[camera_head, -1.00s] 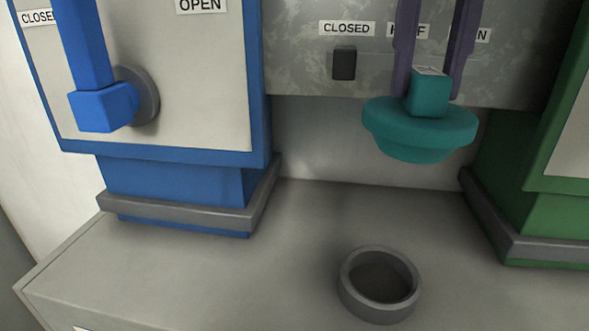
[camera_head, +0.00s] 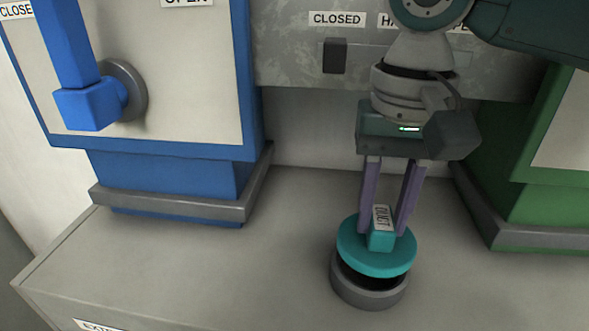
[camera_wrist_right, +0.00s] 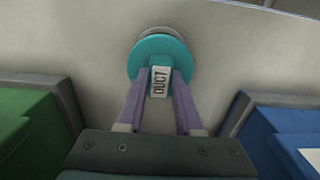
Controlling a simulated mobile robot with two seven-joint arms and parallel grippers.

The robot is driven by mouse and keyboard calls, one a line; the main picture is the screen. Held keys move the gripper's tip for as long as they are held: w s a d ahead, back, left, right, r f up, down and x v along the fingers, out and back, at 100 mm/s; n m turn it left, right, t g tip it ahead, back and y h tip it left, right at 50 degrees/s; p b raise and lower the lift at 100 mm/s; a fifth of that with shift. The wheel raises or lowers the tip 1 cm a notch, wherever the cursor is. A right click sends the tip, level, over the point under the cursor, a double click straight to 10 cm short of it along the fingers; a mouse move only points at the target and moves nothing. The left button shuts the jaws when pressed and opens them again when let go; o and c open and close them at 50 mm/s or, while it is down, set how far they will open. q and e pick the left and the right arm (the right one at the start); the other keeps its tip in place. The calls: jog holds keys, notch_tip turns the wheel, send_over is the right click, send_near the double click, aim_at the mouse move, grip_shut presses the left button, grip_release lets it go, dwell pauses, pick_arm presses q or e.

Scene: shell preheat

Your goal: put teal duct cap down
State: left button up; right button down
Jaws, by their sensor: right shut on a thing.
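The teal duct cap (camera_head: 362,258) is a round disc with a square knob labelled "DUCT". My right gripper (camera_head: 389,235) is shut on its knob from above. The cap is over the grey duct ring (camera_head: 369,298) on the bench, with a dark gap showing between the disc and the ring's front rim. I cannot tell whether they touch at the back. In the right wrist view the cap (camera_wrist_right: 147,55) is between the purple fingers (camera_wrist_right: 158,85), with the ring (camera_wrist_right: 156,33) partly hidden behind it. My left gripper is not in view.
A blue cabinet (camera_head: 180,175) with a blue handle stands on the left, and a green one (camera_head: 530,215) on the right. A grey panel with a "CLOSED" label (camera_head: 336,19) and a dark slider is behind. The bench top (camera_head: 230,270) between is clear.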

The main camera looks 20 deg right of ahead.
aim_at(382, 218)
notch_tip(382, 218, down, 2)
jog(key=shift+f, duration=0.4)
jog(key=shift+f, duration=0.2)
jog(key=c, duration=0.6)
grip_release()
